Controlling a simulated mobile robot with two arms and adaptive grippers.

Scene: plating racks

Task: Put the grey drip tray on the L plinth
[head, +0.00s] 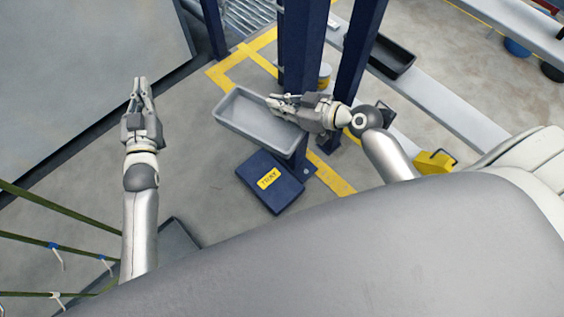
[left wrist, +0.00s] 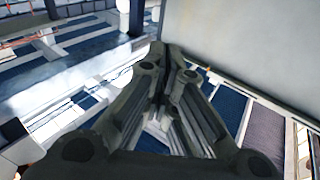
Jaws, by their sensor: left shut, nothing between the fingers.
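The grey drip tray (head: 232,121) is a long, shallow, open tray near the middle of the head view, in front of a dark blue post. My right gripper (head: 271,101) is at its far right rim and overlaps it; whether the fingers grip the rim cannot be made out. What supports the tray is hidden. My left gripper (head: 140,82) is shut and empty, well left of the tray, over bare floor. Its closed fingers also show in the left wrist view (left wrist: 168,68). I cannot identify the L plinth by any readable L mark.
A dark blue box (head: 257,196) with a yellow label stands below the tray. Dark blue posts (head: 302,40) rise behind it. A black tray (head: 393,62) lies on a pale ledge at the upper right. Green straps (head: 50,243) hang at lower left.

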